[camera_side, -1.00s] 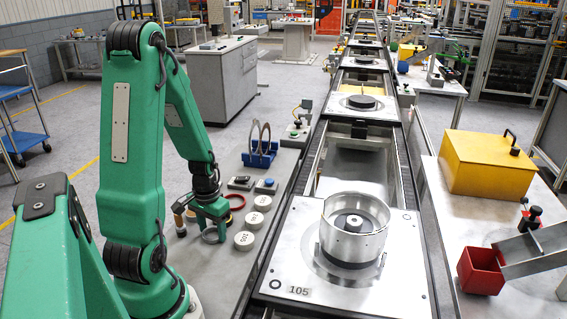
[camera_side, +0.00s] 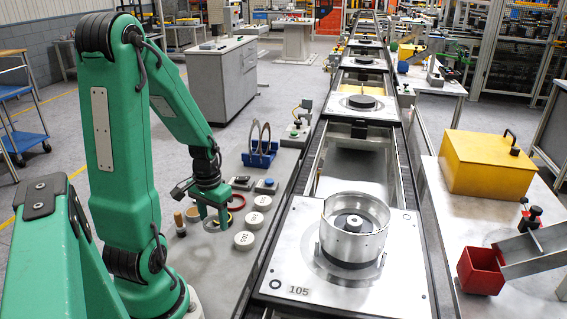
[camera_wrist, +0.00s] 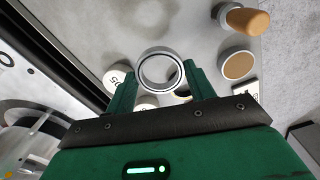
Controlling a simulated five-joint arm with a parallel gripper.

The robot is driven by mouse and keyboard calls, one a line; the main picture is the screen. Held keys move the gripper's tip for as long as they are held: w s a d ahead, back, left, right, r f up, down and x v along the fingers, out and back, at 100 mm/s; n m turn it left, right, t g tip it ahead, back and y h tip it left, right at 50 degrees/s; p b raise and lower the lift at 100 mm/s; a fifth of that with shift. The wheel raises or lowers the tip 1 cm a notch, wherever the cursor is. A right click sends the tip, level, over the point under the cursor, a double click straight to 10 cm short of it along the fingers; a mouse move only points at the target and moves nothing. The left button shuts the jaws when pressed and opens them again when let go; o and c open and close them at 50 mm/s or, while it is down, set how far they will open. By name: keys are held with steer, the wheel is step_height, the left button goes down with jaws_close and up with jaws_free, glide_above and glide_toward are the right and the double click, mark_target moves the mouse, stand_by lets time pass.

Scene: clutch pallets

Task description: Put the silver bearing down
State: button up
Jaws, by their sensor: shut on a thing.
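My gripper (camera_side: 216,216) points down over the left bench beside the conveyor, near a row of white discs. It is shut on the silver bearing (camera_wrist: 140,70), a plain ring. In the wrist view the ring sits between the two green fingers of my gripper (camera_wrist: 160,88). In the side view the silver bearing (camera_side: 211,226) shows small and partly covered by the fingers. I cannot tell whether it touches the bench top.
White numbered discs (camera_side: 244,240) lie just right of my gripper. A blue rack (camera_side: 260,157) is farther back. A pallet (camera_side: 300,262) bearing a metal housing (camera_side: 352,240) is on the conveyor.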

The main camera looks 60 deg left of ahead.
steer(key=w+d+r, duration=0.2)
steer(key=d+r, duration=0.4)
steer(key=d, duration=0.4)
steer(key=shift+w, duration=0.4)
steer(key=shift+r, duration=0.1)
